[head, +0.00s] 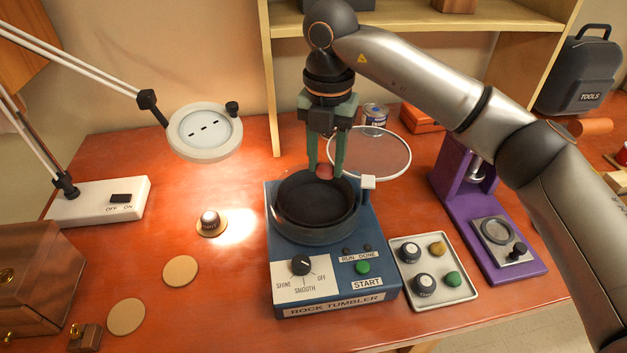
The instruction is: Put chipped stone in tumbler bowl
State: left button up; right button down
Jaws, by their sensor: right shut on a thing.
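The chipped stone appears to be the small red lump (325,172) between the fingertips of my right gripper (326,170). The gripper points down, shut on it, at the back rim of the tumbler bowl (314,236). The bowl is round, black and open, and sits on the blue rock tumbler (383,288). I see nothing inside the bowl. The fingers hide most of the stone, and I cannot tell its exact height above the rim. My left gripper is not in view.
A tray (407,291) with several small round pieces stands right of the tumbler. A magnifier lamp (203,132) is at left, near a dark capped piece on a disc (211,222). Cork discs (180,271) lie at front left. A purple press (465,195) stands at right.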

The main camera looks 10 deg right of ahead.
jog(key=shift+w+f, duration=0.1)
jog(key=shift+w, duration=0.1)
jog(key=shift+s+f+b, duration=0.15)
jog(key=shift+f+b, duration=0.35)
jog(key=b, duration=0.3)
send_over(324, 209)
notch_tip(324, 209, down, 5)
jog(key=shift+r, duration=0.1)
jog(key=shift+c, duration=2)
grip_release()
jog(key=shift+r, duration=0.1)
